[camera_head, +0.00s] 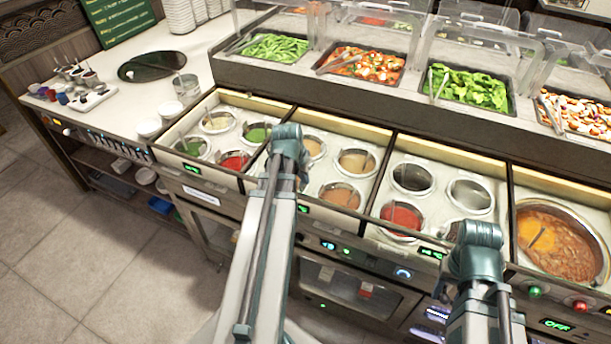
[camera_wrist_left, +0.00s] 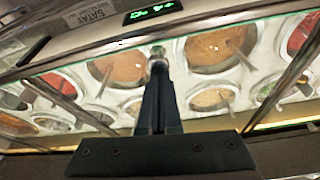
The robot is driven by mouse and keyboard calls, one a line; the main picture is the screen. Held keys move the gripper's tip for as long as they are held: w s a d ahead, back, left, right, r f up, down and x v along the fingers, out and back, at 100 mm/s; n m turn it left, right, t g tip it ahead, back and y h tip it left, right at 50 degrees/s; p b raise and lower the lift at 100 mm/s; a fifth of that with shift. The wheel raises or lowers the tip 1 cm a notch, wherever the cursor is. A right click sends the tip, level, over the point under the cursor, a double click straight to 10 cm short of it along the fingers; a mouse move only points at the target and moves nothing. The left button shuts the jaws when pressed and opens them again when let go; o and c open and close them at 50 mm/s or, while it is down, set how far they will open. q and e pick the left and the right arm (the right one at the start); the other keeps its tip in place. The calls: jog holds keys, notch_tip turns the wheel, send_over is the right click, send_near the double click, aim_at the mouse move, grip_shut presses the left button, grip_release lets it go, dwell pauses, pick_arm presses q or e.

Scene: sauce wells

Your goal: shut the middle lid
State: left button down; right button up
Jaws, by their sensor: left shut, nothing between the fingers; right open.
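The middle sauce well (camera_head: 318,185) is uncovered, with several round tubs of tan and orange-brown sauce showing. A pale strip (camera_head: 345,124) runs along its back edge; I cannot tell for sure whether this is the raised middle lid. My left arm crosses the boundary between the left and middle wells in the head view, hiding part of both. My left gripper (camera_wrist_left: 158,62) shows in the left wrist view, shut and empty, with sauce tubs (camera_wrist_left: 214,50) behind it. My right arm stands before the right wells; its fingers do not show.
The left well (camera_head: 205,170) and right well (camera_head: 440,235) are also uncovered. A soup pot (camera_head: 560,243) is at far right. Salad trays (camera_head: 362,65) under clear guards line the back.

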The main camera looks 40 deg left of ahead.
aim_at(312, 176)
pick_arm(q)
jog(key=shift+s, duration=0.15)
jog(key=shift+w+f, duration=0.1)
jog(key=shift+w, duration=0.45)
jog(key=w, duration=0.3)
jog(key=shift+a+f, duration=0.1)
jog(key=shift+a, duration=0.1)
jog(key=p+v, duration=0.9)
jog(key=v, duration=0.1)
jog(key=shift+w, duration=0.15)
